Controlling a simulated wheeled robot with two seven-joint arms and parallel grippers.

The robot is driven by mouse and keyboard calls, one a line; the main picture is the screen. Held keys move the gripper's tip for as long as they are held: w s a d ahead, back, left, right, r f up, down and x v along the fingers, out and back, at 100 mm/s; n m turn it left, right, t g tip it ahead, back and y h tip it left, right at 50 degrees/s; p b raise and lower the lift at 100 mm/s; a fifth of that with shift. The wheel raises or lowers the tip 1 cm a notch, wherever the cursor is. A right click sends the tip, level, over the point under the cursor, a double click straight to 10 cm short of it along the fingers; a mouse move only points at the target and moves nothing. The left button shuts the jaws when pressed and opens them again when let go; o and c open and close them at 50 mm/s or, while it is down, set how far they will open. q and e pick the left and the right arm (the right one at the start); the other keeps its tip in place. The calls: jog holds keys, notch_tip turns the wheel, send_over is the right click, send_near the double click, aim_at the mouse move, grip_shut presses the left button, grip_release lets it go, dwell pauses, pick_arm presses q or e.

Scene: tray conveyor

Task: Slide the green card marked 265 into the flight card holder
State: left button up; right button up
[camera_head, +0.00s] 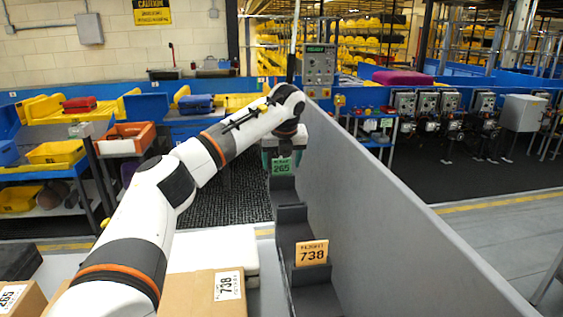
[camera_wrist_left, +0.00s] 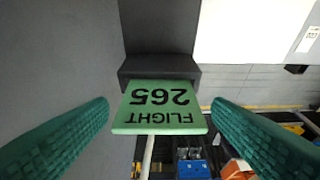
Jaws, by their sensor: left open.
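The green card marked 265 (camera_head: 282,167) stands upright at the far part of the dark grey flight card holder (camera_head: 291,215). In the left wrist view the card (camera_wrist_left: 160,108) appears upside down, with one edge against the dark holder (camera_wrist_left: 158,67); how deep it sits is hidden. My left gripper (camera_head: 284,152) is at the card, its green ribbed fingers open on either side. In the wrist view there is a gap between the card and each finger. My right gripper is not in view.
An orange card marked 738 (camera_head: 312,253) stands in the holder's nearer part. A tall grey panel (camera_head: 390,220) runs along the holder's right side. Cardboard boxes labelled 738 (camera_head: 205,293) and 265 (camera_head: 22,298) are at the near left. A control box (camera_head: 319,65) stands behind.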

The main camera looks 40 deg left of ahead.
pick_arm(q)
jog(key=b+v, duration=0.2)
jog(key=v, duration=0.9)
jog(key=shift+d+r+b, duration=0.15)
jog(key=shift+r+b, duration=0.05)
jog(key=shift+b, duration=0.2)
jog(key=shift+s, duration=0.1)
